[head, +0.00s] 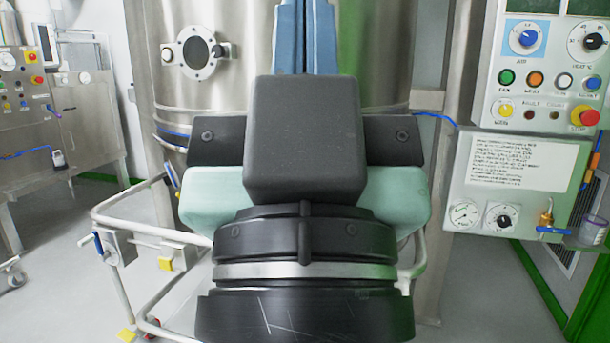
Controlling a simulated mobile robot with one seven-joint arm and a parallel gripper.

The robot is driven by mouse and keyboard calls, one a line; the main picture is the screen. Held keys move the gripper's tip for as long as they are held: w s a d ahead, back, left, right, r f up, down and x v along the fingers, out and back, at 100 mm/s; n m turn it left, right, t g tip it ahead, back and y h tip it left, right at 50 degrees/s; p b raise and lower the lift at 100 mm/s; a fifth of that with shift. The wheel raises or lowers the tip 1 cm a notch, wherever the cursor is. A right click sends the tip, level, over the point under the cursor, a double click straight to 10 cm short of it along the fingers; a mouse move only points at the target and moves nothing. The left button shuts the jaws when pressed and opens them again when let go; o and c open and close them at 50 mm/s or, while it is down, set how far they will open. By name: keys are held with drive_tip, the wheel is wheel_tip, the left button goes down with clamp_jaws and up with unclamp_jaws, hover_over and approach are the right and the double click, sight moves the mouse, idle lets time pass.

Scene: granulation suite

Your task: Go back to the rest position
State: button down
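My gripper (305,145) is in the middle of the head view, seen from behind. Its dark block, wide black hand and pale green side pieces hide its fingertips, so I cannot tell whether it is open or shut, or whether it holds anything. It is in front of a large steel vessel (225,90) with a round port. The rest position itself is not marked in the picture.
A control panel (545,75) with knobs and buttons is at the right, above a gauge box (500,215). A white tubular frame (130,225) on yellow-marked feet stands left of my arm. A steel cabinet (70,140) is at the far left. Grey floor shows between.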

wheel_tip(320, 180, up, 29)
drive_tip(key=p, duration=2.7)
drive_tip(key=shift+r, duration=0.15)
drive_tip(key=c, duration=1.5)
unclamp_jaws()
drive_tip(key=shift+c, duration=0.2)
